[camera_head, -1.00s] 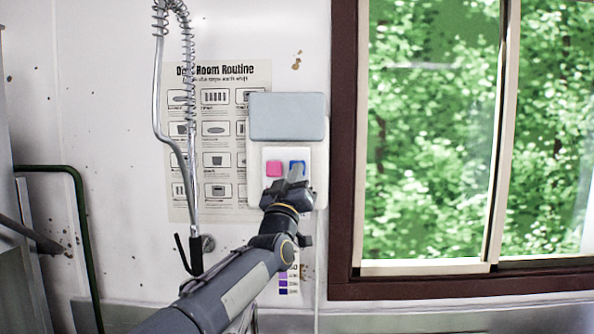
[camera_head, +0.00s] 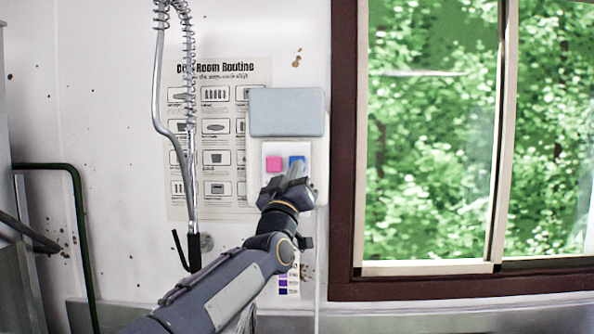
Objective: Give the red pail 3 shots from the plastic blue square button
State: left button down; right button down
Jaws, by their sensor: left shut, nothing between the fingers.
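The blue square button (camera_head: 296,159) is on the right of a white wall panel, partly hidden behind my left gripper. The red pail is not in view. My right gripper is not in view.
A grey box (camera_head: 287,112) sits above the buttons. A dark-framed window (camera_head: 343,150) is on the right. A green rail (camera_head: 82,230) stands at the left.

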pick_arm(q)
jog(key=s+b, duration=0.2)
jog(key=s, duration=0.1)
jog(key=shift+s, duration=0.4)
jog(key=s+a+f+g, duration=0.4)
jog(key=s+a+f, duration=0.1)
jog(key=a+f, duration=0.25)
jog(key=s+a+f+g, duration=0.45)
jog(key=a+f, duration=0.25)
jog(key=f, duration=0.2)
jog(key=s+a+f+g+y, duration=0.1)
jog(key=s+f+g, duration=0.4)
jog(key=s+f, duration=0.9)
jog(key=s+a+f+g+y, duration=0.1)
jog(key=s+a+f+g, duration=0.2)
jog(key=s+f, duration=1.2)
jog(key=shift+s+f+g+y, duration=0.3)
jog(key=shift+s+g, duration=0.75)
jog(key=shift+s, duration=0.15)
